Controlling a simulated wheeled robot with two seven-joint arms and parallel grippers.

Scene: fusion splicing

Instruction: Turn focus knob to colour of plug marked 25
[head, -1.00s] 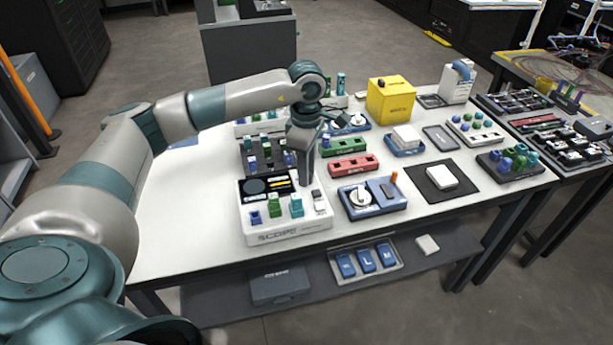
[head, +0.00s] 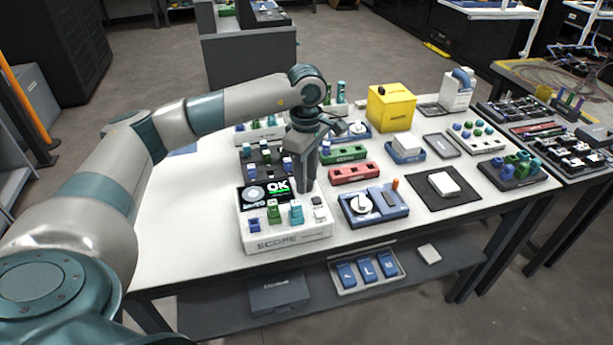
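I cannot make out the focus knob or any number 25. My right gripper is out of view.
A blue unit with a white dial (head: 362,204) and an orange peg stands just right of the scope. Red (head: 353,173) and green (head: 345,154) racks lie behind it. A yellow box (head: 391,107) stands at the back. The table's left part is bare.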

